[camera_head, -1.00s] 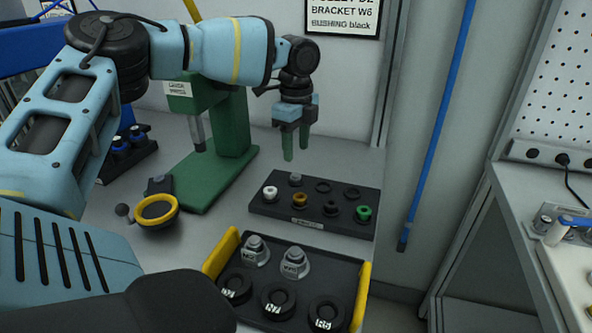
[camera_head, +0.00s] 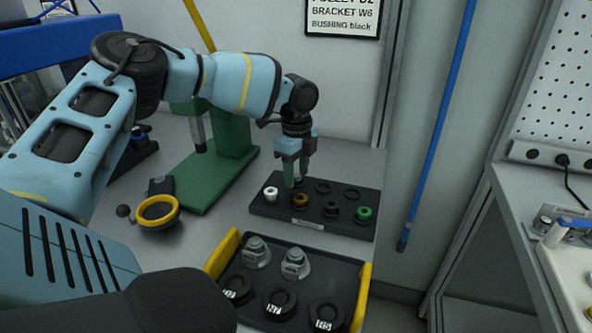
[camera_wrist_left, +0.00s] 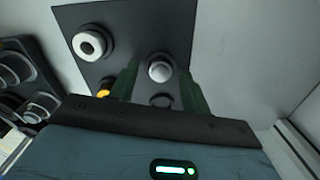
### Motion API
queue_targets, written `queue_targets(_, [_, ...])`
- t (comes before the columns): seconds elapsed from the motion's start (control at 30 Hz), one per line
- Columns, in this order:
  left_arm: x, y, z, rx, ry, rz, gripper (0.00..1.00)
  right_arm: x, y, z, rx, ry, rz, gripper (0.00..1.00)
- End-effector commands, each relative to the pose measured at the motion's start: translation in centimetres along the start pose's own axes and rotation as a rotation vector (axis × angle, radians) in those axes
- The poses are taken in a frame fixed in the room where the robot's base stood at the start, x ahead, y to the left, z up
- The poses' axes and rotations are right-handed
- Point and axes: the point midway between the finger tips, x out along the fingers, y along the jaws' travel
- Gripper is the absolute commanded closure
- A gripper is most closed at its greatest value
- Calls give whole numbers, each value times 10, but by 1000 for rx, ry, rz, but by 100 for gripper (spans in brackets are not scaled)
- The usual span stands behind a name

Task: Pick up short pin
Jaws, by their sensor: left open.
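The short pin appears to be the grey round-topped piece (camera_wrist_left: 160,69) in the back row of the black holder (camera_head: 310,224). In the head view it is mostly hidden behind my left gripper's green fingers. My left gripper (camera_head: 296,177) is open, pointing down over the back row of the holder. In the left wrist view the pin top shows between the two open fingers (camera_wrist_left: 160,80), which stand on either side of it. Whether they touch it I cannot tell. My right gripper is not in view.
The holder's front row carries white (camera_head: 271,193), brown (camera_head: 300,202), black (camera_head: 331,209) and green (camera_head: 364,213) bushings. A green press (camera_head: 232,150) stands left of the holder. A yellow-handled tray (camera_head: 362,300) with grey and black parts sits in front.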

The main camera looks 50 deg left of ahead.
Motion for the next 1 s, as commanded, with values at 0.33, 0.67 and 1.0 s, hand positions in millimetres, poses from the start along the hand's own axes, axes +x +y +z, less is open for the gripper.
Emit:
queue_targets(0.33, [0,0,0,0,0,0,89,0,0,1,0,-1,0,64])
queue_targets(0.67, [-1,0,0,0,0,-1,100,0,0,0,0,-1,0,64])
queue_targets(1.0, [-25,-1,0,0,1,-3,100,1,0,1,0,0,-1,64])
